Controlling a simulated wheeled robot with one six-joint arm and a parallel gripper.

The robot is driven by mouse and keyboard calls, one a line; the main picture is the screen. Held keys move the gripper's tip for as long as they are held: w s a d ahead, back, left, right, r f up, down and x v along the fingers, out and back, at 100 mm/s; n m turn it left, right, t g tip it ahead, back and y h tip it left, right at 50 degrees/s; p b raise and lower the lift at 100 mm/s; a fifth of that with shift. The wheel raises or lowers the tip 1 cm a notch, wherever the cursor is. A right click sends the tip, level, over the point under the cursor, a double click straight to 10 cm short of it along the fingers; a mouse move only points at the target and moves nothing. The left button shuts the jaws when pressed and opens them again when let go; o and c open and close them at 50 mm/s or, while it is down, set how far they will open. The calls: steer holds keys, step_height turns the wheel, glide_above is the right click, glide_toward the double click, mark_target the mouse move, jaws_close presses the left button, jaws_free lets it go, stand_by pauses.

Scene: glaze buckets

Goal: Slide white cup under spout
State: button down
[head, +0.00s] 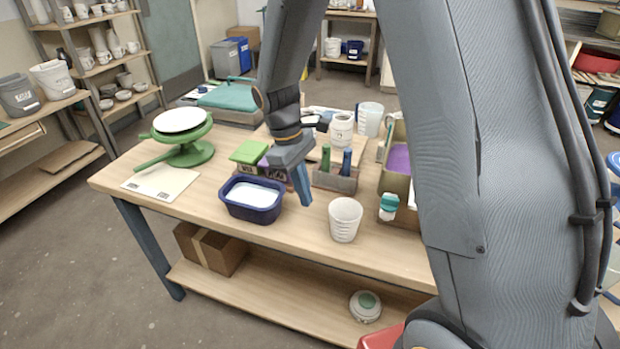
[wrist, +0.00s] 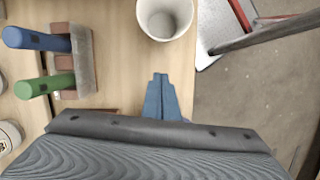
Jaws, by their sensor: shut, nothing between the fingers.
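The white cup (head: 345,219) stands upright on the workbench near its front edge. In the wrist view the cup (wrist: 166,20) is at the top, its open mouth showing. My gripper (head: 302,192) has blue fingers pointing down, shut and empty, to the left of the cup in the head view. In the wrist view the closed fingertips (wrist: 160,80) are apart from the cup, with bare wood between. A tan container (head: 396,180) with purple glaze stands right of the cup. A teal and white fitting (head: 389,202) shows at its front; I cannot tell if it is the spout.
A dark blue tub (head: 252,198) of white liquid stands left of my gripper. A holder (head: 335,180) with green and blue handled tools is behind the cup. A white jar (head: 341,130) and a clear beaker (head: 369,119) stand farther back. The bench's front edge is close to the cup.

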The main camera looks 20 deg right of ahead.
mark_target(344, 222)
steer(key=x, duration=0.2)
steer(key=p+x, duration=0.1)
steer(key=x, duration=0.1)
steer(key=shift+s+d+f, duration=0.25)
steer(key=shift+d, duration=0.05)
steer(key=shift+s+d+r+p, duration=0.15)
steer(key=shift+s+d+p, duration=0.25)
steer(key=shift+s+d, duration=0.75)
steer(key=shift+d, duration=0.1)
